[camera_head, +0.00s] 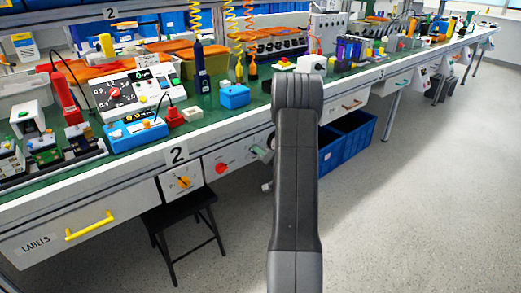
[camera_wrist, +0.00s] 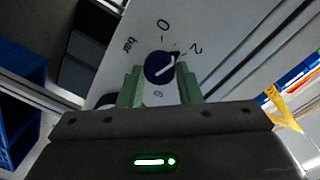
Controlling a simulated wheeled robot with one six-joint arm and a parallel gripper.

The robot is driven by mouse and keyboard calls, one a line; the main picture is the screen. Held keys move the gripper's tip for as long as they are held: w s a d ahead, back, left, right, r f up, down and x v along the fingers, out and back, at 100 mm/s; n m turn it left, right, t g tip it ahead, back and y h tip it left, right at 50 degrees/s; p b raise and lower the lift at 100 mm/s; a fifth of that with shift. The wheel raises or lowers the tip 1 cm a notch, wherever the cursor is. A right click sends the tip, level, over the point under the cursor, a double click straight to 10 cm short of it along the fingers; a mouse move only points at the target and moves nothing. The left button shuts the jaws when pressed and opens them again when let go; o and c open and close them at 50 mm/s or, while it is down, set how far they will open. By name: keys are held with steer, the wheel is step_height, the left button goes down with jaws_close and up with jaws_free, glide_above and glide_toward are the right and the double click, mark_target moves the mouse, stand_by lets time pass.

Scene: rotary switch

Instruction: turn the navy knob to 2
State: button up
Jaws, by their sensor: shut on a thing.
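The navy knob (camera_wrist: 157,68) sits on a pale panel in the wrist view, with the marks 0, 2, 6 and "bar" printed around it. Its white pointer line slants to the upper right, roughly toward the 2 (camera_wrist: 197,48). I cannot tell whether it lines up exactly. My gripper (camera_wrist: 160,84) has its green fingers on either side of the knob and is shut on it. In the head view my dark arm stands in front of the knob. Only a little of my gripper (camera_head: 262,152) shows there, left of the arm, at the bench front.
An orange knob (camera_head: 184,182) and a red knob (camera_head: 221,167) are on panels to the left along the bench front. A black stool (camera_head: 182,212) stands below them. Blue bins (camera_head: 357,133) are under the bench to the right. The floor in front is clear.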

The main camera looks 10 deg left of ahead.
steer(key=shift+m+p, duration=0.55)
steer(key=shift+m, duration=0.45)
steer(key=o, duration=1)
steer(key=shift+c, duration=0.2)
steer(key=p+v, duration=0.2)
steer(key=v, duration=1.2)
steer(key=shift+w, duration=0.2)
